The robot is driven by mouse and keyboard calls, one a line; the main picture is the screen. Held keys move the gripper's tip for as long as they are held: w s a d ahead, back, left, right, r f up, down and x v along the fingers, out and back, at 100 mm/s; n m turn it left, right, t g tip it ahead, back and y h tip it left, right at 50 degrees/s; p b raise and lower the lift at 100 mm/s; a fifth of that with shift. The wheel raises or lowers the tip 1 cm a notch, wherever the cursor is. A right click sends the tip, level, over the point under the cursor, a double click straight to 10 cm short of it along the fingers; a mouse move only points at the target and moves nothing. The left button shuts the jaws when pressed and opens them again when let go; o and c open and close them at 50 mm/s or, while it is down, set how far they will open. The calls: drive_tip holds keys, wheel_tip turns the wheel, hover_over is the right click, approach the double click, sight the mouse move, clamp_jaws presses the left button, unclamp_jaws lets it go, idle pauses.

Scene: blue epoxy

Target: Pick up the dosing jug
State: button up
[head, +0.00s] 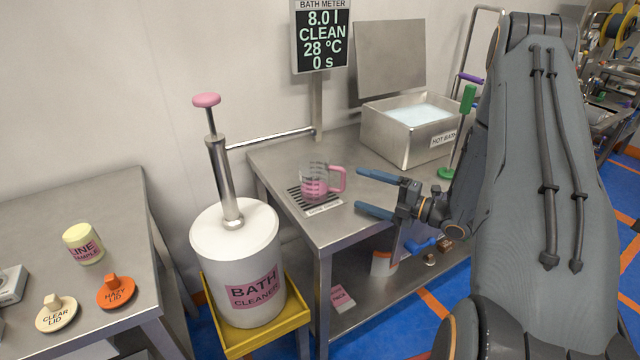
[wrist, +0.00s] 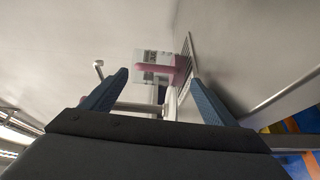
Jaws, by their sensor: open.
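The dosing jug (head: 315,182) is clear with a pink handle on its right and pink in its lower part. It stands upright on a dark slotted grate (head: 300,204) at the front left of the steel table. My gripper (head: 358,190) is open and empty, to the right of the jug, with its blue fingers pointing at the handle and apart from it. In the wrist view the jug (wrist: 152,58) shows ahead, between and beyond the two blue fingers (wrist: 158,90). Its far side is hidden.
A steel hot bath (head: 395,138) and a green-handled tool (head: 447,172) stand behind my gripper. A white bath cleaner drum (head: 220,262) with a pump stands left of the table. A meter (head: 322,38) on a post rises behind the jug.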

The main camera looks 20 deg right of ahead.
sight(345, 182)
drive_tip(key=shift+s, duration=0.25)
drive_tip(key=shift+a, duration=0.1)
drive_tip(key=shift+p+x, duration=0.35)
drive_tip(key=shift+x, duration=0.6)
drive_tip(key=x, duration=0.2)
drive_tip(key=p+x, duration=0.2)
drive_tip(key=x, duration=0.1)
drive_tip(key=shift+w+a+r, duration=0.1)
drive_tip(key=shift+w+r, duration=0.2)
drive_tip(key=shift+w, duration=0.05)
drive_tip(key=c, duration=1.4)
